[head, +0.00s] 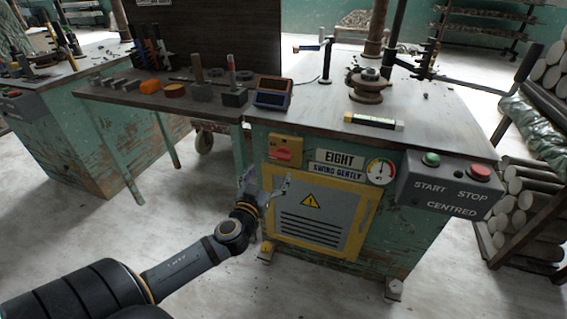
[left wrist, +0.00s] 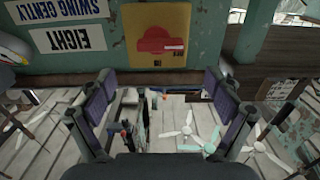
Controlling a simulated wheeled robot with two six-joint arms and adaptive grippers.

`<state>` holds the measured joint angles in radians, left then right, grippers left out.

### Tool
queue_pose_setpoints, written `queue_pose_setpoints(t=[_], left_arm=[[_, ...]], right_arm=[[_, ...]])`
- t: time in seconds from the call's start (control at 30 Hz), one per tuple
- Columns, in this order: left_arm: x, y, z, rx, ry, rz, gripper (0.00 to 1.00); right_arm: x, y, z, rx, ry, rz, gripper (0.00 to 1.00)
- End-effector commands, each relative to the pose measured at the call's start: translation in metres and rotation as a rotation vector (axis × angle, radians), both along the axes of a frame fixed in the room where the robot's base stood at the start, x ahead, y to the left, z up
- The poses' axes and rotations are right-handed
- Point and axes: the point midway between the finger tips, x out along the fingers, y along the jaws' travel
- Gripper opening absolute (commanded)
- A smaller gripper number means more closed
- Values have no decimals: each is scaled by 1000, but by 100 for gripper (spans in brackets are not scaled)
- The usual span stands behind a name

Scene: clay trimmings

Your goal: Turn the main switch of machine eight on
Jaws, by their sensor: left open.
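Machine eight is the green cabinet with the EIGHT sign (head: 339,158). Its main switch, a red handle (head: 284,154) on a yellow plate (head: 291,143), is at the upper left of the cabinet's front. In the left wrist view, which shows the machine upside down, the red handle (left wrist: 160,45) lies roughly horizontal on its yellow plate (left wrist: 140,20). My left gripper (head: 268,178) is open and empty, just below the switch and apart from it. Its fingers (left wrist: 157,88) spread wide in the left wrist view, with the handle beyond them. My right gripper is out of view.
A gauge (head: 380,171) and a grey box with a green button (head: 431,159) and a red button (head: 480,172) are farther right. A yellow-framed vent door (head: 312,217) is below the switch. A bench with tools (head: 196,97) adjoins on the left. The floor (head: 110,240) before the machine is clear.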

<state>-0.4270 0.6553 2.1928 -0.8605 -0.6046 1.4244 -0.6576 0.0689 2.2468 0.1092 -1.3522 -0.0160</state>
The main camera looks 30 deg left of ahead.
Motion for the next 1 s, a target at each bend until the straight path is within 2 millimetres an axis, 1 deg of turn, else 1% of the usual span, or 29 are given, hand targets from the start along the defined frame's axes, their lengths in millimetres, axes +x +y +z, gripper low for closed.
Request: queue_pose_setpoints(t=[0.03, 0.2, 0.33, 0.5, 0.73, 1.0], left_arm=[[11, 4, -1, -4, -5, 5, 91], [47, 12, 0, -4, -3, 4, 91], [65, 16, 0, -2, -1, 2, 91], [75, 18, -1, -1, 1, 1, 91], [76, 18, -1, 0, 2, 0, 91], [76, 18, -1, 0, 2, 0, 54]], right_arm=[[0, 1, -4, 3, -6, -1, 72], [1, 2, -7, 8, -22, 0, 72], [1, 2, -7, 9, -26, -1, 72], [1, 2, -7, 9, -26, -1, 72], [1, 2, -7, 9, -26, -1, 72], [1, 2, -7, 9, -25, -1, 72]])
